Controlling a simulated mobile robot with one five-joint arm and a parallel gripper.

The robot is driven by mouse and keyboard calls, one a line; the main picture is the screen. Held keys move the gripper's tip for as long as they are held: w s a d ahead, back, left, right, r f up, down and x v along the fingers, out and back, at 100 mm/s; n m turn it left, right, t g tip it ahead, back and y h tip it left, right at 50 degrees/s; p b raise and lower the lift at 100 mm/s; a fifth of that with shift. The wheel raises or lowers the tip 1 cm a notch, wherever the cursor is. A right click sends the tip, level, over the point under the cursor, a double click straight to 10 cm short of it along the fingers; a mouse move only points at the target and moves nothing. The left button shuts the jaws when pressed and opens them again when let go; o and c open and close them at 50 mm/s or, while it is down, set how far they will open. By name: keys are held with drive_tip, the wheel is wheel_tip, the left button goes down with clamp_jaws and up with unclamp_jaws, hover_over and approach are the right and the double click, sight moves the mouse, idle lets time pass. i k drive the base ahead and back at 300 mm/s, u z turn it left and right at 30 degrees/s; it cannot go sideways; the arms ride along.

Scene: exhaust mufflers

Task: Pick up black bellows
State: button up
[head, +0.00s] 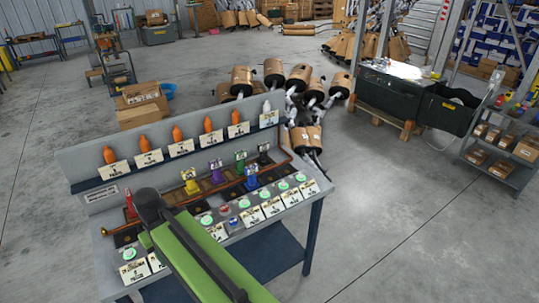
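A small black item (264,154), which looks like the black bellows, stands at the right end of the row of coloured pieces on the workbench (311,203). It is small in the head view, so its exact shape is hard to tell. A green piece (240,160), a purple piece (217,171), a yellow piece (190,180) and a red piece (130,204) stand to its left. My green and black arm reaches over the bench's left front. My gripper does not show, and part of the bench is hidden behind the arm.
Several orange pieces (178,134) and a white one (266,107) stand on the raised back shelf with labels. Labelled cards and green round markers line the bench's front. Mufflers (300,78) are piled behind the bench. A grey shelf cart (505,140) stands right; open floor lies between.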

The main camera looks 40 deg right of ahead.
sight(262, 147)
drive_tip(key=z, duration=0.15)
drive_tip(key=i, duration=0.85)
drive_tip(key=u, duration=0.35)
